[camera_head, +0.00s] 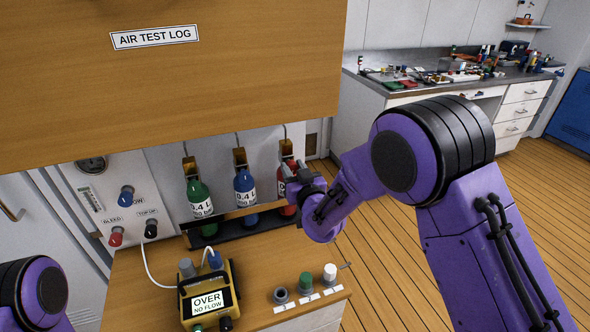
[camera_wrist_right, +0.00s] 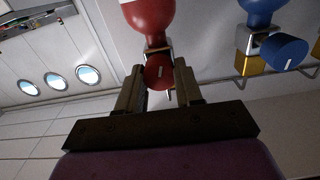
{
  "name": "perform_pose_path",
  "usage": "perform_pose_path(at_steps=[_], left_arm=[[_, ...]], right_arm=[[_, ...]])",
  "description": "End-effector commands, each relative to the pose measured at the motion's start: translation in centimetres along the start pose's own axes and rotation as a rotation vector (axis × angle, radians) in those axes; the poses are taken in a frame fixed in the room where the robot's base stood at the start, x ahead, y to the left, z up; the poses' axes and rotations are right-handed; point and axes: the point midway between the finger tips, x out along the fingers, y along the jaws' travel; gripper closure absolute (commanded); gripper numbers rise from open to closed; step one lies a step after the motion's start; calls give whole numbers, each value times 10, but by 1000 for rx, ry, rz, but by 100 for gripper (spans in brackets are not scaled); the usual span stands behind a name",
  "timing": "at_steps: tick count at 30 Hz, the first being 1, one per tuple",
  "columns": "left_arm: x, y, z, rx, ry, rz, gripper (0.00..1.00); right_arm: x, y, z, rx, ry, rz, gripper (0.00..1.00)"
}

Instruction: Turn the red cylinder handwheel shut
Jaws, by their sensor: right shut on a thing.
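The red cylinder (camera_head: 286,208) stands upright at the right end of a row of three gas cylinders, partly hidden behind my right gripper (camera_head: 295,177). In the right wrist view the red cylinder (camera_wrist_right: 149,14) appears at the top, with its red handwheel (camera_wrist_right: 158,71) below it. The handwheel sits between the two fingers of my right gripper (camera_wrist_right: 157,82), which is shut on it. A short white mark shows on the handwheel's face. Only a purple part of my left arm shows at the lower left of the head view; its gripper is out of frame.
The green cylinder (camera_head: 200,200) and blue cylinder (camera_head: 245,189) stand close to the left. The blue handwheel (camera_wrist_right: 284,51) is near my right fingers. A yellow meter (camera_head: 209,300) reading "OVER NO FLOW" sits on the bench. A wooden cabinet (camera_head: 230,90) overhangs the cylinders.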

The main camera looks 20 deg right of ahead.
Motion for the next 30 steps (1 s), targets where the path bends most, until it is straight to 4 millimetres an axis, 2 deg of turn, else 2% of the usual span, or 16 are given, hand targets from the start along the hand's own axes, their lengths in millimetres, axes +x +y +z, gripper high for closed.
perform_pose_path(at_steps=[8, 30], left_arm=[[5, 0, 2, 0, 0, 0, 40], [30, 3, 12, 0, 0, 0, 40]], right_arm=[[0, 1, 1, 141, 1, 3, 95], [0, 2, 3, 834, 2, 1, 95]])
